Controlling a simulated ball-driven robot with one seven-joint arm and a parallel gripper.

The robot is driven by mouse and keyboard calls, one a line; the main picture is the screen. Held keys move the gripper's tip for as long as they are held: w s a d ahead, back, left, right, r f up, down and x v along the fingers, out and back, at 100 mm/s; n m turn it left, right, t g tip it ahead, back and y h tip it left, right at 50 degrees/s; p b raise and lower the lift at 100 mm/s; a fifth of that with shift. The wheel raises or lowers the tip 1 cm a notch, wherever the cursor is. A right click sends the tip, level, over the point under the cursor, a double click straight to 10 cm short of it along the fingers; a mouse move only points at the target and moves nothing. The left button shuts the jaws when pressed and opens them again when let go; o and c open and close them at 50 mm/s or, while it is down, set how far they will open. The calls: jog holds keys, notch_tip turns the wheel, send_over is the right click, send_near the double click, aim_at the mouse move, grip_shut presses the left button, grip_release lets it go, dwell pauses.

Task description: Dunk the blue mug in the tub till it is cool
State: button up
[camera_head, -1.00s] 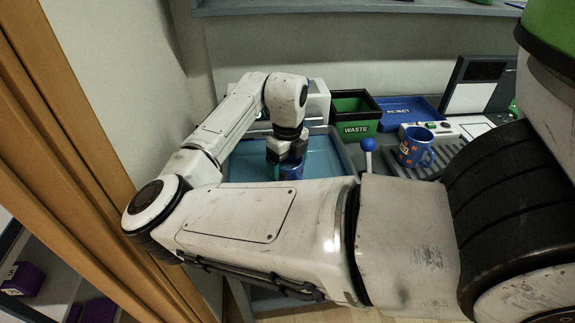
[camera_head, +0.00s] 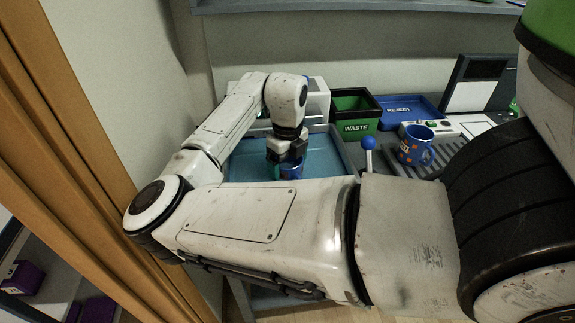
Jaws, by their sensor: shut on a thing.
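The blue mug (camera_head: 291,170) is in the blue tub (camera_head: 340,150), low at the water, with its lower part hidden behind my arm. My gripper (camera_head: 284,164) points down and is shut on the blue mug. Only a small part of the mug shows below the gripper. The water's level on the mug cannot be told.
A blue-knobbed lever (camera_head: 368,145) rises at the tub's right. A green WASTE bin (camera_head: 355,117) and blue REJECT tray (camera_head: 403,109) stand behind. A wooden edge (camera_head: 75,160) is at left.

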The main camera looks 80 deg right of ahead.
jog(key=shift+r, duration=0.15)
notch_tip(320, 180, up, 11)
jog(key=p, duration=0.9)
jog(key=shift+r, duration=0.15)
dwell(0.4)
